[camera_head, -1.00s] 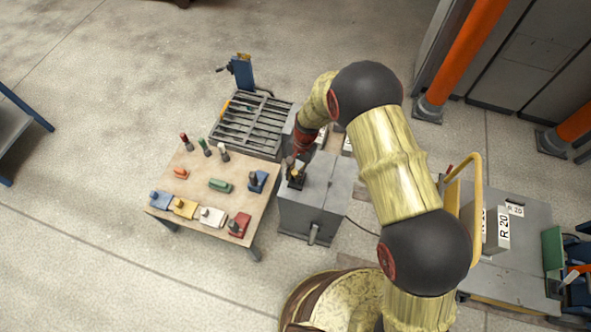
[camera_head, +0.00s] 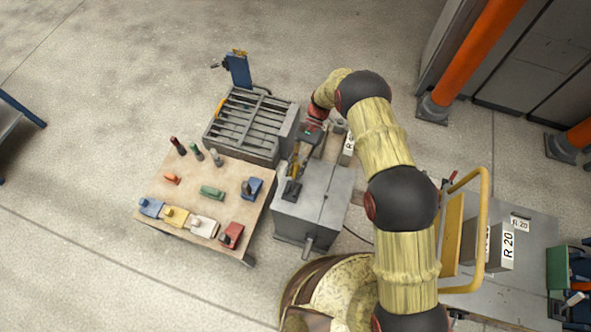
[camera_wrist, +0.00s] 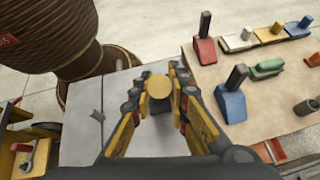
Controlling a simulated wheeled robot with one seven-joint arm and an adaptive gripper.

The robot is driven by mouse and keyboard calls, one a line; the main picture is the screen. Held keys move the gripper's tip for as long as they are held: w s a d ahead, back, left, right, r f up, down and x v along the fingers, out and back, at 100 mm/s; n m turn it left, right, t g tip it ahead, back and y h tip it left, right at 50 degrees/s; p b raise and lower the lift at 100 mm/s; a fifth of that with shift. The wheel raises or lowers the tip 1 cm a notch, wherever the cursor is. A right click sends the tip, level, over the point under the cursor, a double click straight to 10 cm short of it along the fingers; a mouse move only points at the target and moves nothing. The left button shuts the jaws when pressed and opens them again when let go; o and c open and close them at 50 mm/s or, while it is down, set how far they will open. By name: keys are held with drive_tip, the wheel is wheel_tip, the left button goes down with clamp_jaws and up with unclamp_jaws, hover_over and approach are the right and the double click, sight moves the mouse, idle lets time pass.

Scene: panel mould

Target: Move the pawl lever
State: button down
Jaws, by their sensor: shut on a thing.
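The pawl lever shows in the wrist view as a round tan-yellow knob (camera_wrist: 158,87) with a dark part below it. My gripper (camera_wrist: 160,78) is shut on this knob, one yellow-and-black finger on each side. In the head view my gripper (camera_head: 295,172) reaches down at a slant to the top of a grey box (camera_head: 327,192), near its left edge. A dark mount (camera_head: 291,190) shows there; the lever itself is mostly hidden by the fingers.
A tan table (camera_head: 180,195) with several coloured blocks and handles stands left of the grey box. A slatted grey mould (camera_head: 250,125) lies behind. A grey handle (camera_head: 307,246) sticks out at the box's front. A cart with a yellow rail (camera_head: 484,215) stands at right.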

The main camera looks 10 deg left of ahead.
drive_tip(key=shift+w+f+g, duration=0.15)
drive_tip(key=shift+w+g, duration=0.1)
drive_tip(key=shift+g, duration=0.05)
drive_tip(key=c, duration=1.8)
unclamp_jaws()
drive_tip(key=shift+o, duration=0.6)
drive_tip(key=shift+w, duration=0.1)
drive_tip(key=v, duration=1.1)
drive_tip(key=shift+w+r, duration=0.25)
drive_tip(key=shift+w, duration=0.05)
drive_tip(key=shift+d, duration=0.15)
